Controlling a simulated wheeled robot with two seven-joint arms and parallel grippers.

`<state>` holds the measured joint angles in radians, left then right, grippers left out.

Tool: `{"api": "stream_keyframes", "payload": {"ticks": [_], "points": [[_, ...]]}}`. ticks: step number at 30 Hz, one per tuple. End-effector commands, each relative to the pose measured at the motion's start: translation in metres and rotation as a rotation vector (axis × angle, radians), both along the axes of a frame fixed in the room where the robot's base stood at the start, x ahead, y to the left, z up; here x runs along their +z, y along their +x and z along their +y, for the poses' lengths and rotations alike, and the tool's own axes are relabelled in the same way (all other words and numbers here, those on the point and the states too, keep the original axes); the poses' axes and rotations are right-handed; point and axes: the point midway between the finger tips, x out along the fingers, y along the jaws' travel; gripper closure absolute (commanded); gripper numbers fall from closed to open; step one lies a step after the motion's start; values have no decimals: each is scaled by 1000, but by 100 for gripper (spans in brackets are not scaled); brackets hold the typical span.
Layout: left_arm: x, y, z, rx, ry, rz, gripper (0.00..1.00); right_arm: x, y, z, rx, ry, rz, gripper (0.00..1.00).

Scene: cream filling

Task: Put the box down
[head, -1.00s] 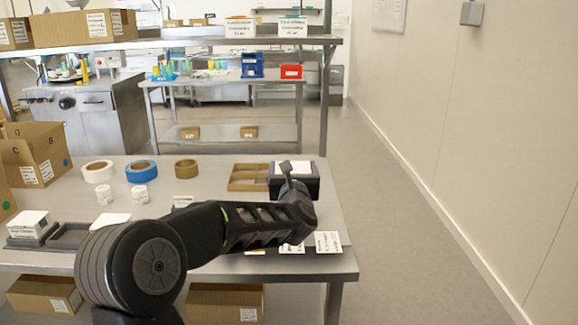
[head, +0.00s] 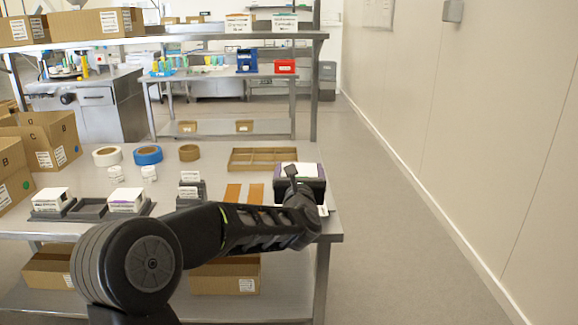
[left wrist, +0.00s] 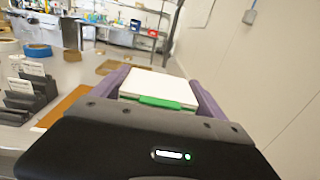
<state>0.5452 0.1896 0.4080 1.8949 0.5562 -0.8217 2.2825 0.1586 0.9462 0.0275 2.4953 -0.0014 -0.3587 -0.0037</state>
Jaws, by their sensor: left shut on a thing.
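My left gripper (head: 301,184) is over the right end of the steel table (head: 332,225). In the left wrist view its two purple fingers (left wrist: 163,92) are shut on a small white box (left wrist: 158,86) with a green strip along its near edge. The box's white top (head: 300,169) also shows in the head view, and its underside is hidden. I cannot tell whether it touches the table. My right gripper is not in view.
A brown divided tray (head: 232,162) lies left of and behind the gripper. White boxes (head: 128,200) sit in dark holders to the left, with tape rolls (head: 148,155) behind. A wall (head: 470,150) stands at right.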

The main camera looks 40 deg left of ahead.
Motion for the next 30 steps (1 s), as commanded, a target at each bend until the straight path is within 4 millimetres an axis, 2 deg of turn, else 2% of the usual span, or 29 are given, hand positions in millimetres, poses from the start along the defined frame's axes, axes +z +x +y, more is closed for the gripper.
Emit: {"api": "stream_keyframes", "payload": {"ticks": [10, 14, 17, 21, 24, 30], "points": [[-51, 12, -63, -137, -2, 4, 61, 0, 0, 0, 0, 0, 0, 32], [-80, 13, -95, -210, -4, 6, 61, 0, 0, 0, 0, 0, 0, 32], [-107, 11, -126, -283, -6, 6, 61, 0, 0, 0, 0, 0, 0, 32], [-146, 1, -175, -401, -11, 4, 61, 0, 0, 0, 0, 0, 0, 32], [-167, -9, -205, -474, -11, 2, 61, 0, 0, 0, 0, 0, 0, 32], [-197, -31, -247, -571, -9, -1, 61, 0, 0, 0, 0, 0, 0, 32]]}}
